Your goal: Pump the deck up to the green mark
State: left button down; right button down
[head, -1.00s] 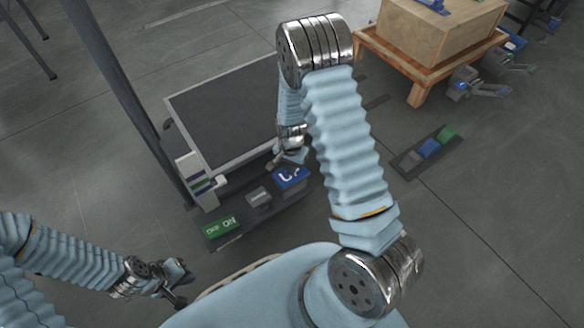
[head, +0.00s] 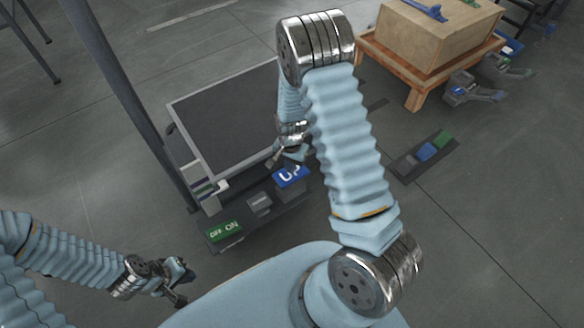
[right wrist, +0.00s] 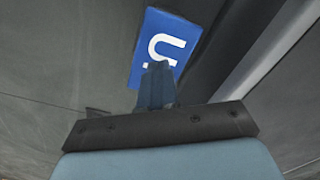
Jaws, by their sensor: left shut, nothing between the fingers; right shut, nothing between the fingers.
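The deck (head: 222,118) is a dark flat platform with a light rim, on a low lift at centre left. A pale scale plate (head: 203,189) stands at its near left corner; its green mark is too small to read against the deck. The blue UP pedal (head: 291,176) is at the lift's near side and also shows in the right wrist view (right wrist: 178,35). My right gripper (head: 273,159) is shut and empty, just above the pedal; contact cannot be told. Its fingertips (right wrist: 156,70) overlap the pedal. My left gripper (head: 183,288) is shut and empty, low at left, apart from the lift.
A green ON/OFF pedal (head: 223,231) and a grey pedal (head: 260,203) sit beside the blue one. A dark post (head: 125,95) stands left of the deck. A crate (head: 437,35) on a wooden stand is at the upper right. A floor pedal strip (head: 425,155) lies at right.

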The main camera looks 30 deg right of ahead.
aim_at(291, 176)
jog(key=shift+r, duration=0.15)
dwell(0.5)
jog(key=shift+f+b, duration=0.25)
jog(key=shift+b, duration=0.05)
jog(key=shift+f+b, duration=2.25)
jog(key=shift+f, duration=0.7)
notch_tip(291, 176, up, 6)
jog(key=p, duration=0.5)
jog(key=shift+r, duration=0.25)
jog(key=shift+f, duration=0.1)
